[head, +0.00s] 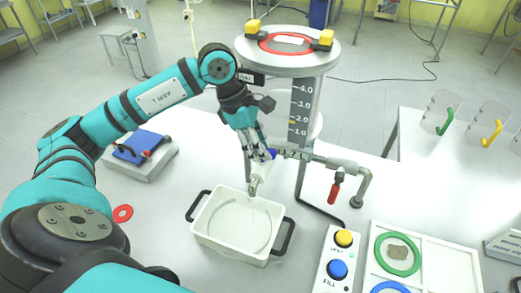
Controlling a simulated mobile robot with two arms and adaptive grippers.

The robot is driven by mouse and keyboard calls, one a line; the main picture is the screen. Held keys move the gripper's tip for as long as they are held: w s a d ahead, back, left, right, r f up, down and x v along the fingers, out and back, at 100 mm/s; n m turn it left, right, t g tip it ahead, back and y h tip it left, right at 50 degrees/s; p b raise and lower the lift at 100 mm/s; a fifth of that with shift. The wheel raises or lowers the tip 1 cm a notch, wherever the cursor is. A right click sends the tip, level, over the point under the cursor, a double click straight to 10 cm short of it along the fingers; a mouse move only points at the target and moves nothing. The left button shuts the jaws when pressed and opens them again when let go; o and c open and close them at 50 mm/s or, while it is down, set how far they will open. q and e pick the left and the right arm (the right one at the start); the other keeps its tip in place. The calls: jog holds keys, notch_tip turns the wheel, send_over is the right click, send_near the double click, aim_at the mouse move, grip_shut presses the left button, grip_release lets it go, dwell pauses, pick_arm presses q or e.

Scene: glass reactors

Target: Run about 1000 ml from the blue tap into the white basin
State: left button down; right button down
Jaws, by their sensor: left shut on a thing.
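The white basin (206,228) stands on the table under the tap spout (254,184). It has black handles at left and right. A faint curved outline shows inside; I cannot tell whether it is water. The blue tap handle (272,153) is mostly hidden by my left gripper (255,153), which is shut on it from above. No clear stream shows below the spout. The glass reactor (303,98) stands behind, with a dark scale marked 1.0 to 4.0 and a yellow mark between 1.0 and 2.0. My right gripper is not in view.
A pipe with a red-handled tap (333,192) runs right of the blue tap. A button box (338,257) with yellow and blue buttons and a tray (428,258) with rings are at front right. A blue-topped device (141,148) and a red ring (123,213) lie left.

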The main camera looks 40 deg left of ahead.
pick_arm(q)
jog(key=n+t+b, duration=0.1)
jog(key=n+b, duration=0.1)
jog(key=n, duration=0.1)
jog(key=shift+f+y+b, duration=0.1)
jog(key=shift+y+b, duration=0.2)
jog(key=shift+n+t+y+b, duration=0.35)
jog(key=shift+n+b, duration=0.35)
jog(key=shift+n, duration=0.5)
jog(key=shift+r, duration=0.2)
jog(key=c, duration=1.2)
grip_release()
jog(key=shift+s, duration=0.1)
jog(key=shift+o, duration=0.2)
jog(key=shift+r, duration=0.2)
jog(key=v, duration=1.1)
jog(key=shift+s+r, duration=0.15)
jog(key=shift+r, duration=0.1)
